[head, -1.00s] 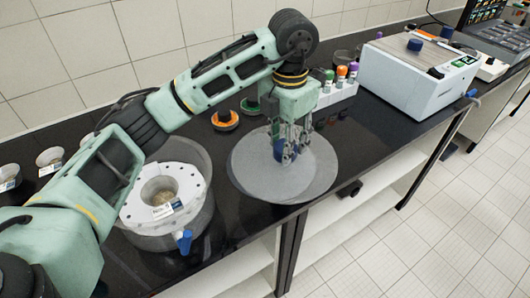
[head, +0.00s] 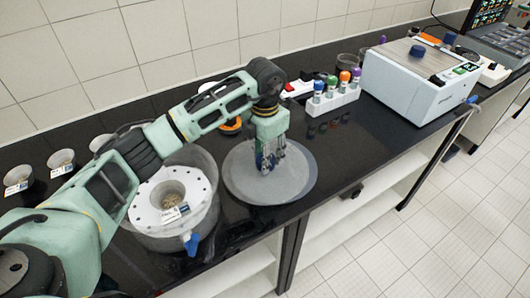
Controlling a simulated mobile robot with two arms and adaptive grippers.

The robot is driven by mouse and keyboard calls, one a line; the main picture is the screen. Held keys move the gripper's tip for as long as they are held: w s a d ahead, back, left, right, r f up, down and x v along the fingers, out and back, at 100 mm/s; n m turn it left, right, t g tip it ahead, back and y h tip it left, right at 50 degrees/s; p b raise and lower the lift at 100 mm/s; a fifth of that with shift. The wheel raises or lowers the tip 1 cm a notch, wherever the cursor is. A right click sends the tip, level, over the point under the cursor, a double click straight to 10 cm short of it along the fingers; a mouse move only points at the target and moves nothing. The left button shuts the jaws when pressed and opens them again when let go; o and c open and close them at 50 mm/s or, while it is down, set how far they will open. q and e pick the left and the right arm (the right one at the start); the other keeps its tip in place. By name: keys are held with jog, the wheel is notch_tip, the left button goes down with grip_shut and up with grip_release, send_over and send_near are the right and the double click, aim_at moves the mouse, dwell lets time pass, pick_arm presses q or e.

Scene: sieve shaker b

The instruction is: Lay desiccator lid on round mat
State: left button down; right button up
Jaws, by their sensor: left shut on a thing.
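The desiccator lid (head: 243,173) is a translucent grey disc with a blue knob. My left gripper (head: 269,167) points down and is shut on the knob. The round mat (head: 309,180) is a grey disc lying on the dark bench under the lid. The lid covers most of it, and a strip of mat shows at the right. I cannot tell whether the lid touches the mat. The desiccator base (head: 205,222), with a white perforated plate and a blue tap, stands to the left, partly behind my left arm. My right gripper is not in view.
A white rack (head: 333,103) of colour-capped bottles stands behind the mat. A white sieve shaker machine (head: 418,85) is to its right. An orange-ringed item (head: 232,126) is partly hidden behind my arm. Small cups (head: 61,162) stand at the left. The bench's front edge is close to the mat.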

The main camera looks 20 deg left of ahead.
pick_arm(q)
jog(key=c, duration=1.1)
grip_release()
jog(key=shift+f, duration=0.1)
jog(key=shift+r, duration=0.6)
jog(key=shift+r+b, duration=1.5)
jog(key=shift+r, duration=4.1)
